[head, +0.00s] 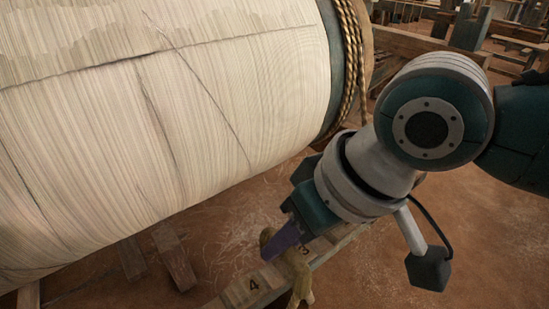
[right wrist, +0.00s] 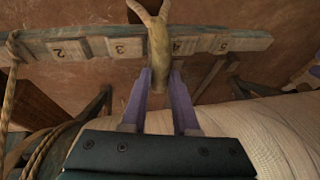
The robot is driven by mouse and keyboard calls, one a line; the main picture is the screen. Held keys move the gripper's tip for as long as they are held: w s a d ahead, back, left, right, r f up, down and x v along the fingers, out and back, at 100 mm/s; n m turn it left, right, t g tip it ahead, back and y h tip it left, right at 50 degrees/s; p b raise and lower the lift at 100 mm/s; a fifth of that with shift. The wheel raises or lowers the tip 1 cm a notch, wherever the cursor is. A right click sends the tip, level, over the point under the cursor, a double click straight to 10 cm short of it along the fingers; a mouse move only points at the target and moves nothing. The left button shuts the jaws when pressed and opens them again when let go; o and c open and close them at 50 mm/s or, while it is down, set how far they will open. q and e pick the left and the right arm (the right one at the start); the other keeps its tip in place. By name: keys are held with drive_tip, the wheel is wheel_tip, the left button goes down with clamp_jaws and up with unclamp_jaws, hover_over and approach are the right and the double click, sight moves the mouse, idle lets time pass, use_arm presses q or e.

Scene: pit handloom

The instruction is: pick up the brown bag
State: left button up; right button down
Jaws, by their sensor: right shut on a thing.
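The brown bag (head: 299,272) is a small olive-brown, narrow bundle lying over the numbered wooden rail (head: 253,285), near the marks 3 and 4. In the right wrist view the bag (right wrist: 158,42) crosses the rail (right wrist: 95,47) between those marks, with two strands spreading at its far end. My right gripper (head: 275,246) reaches down to it, and its purple fingers hide part of it in the head view. In the right wrist view my right gripper (right wrist: 161,78) is shut on the bag's near end, one finger on each side. My left gripper is not in view.
A large cream thread-wound roll (head: 170,110) fills the left, close beside my right gripper. Rope (head: 352,50) is wound around its end. Wooden frames (head: 500,40) stand at the back right. Bare brown floor (head: 450,250) lies at the lower right.

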drive_tip(key=s+d+p, duration=0.1)
drive_tip(key=s+d, duration=0.3)
drive_tip(key=d, duration=0.3)
drive_tip(key=s+d+p, duration=0.2)
drive_tip(key=s+d, duration=0.2)
drive_tip(key=d, duration=0.3)
drive_tip(key=shift+d, duration=0.25)
drive_tip(key=shift+r, duration=0.1)
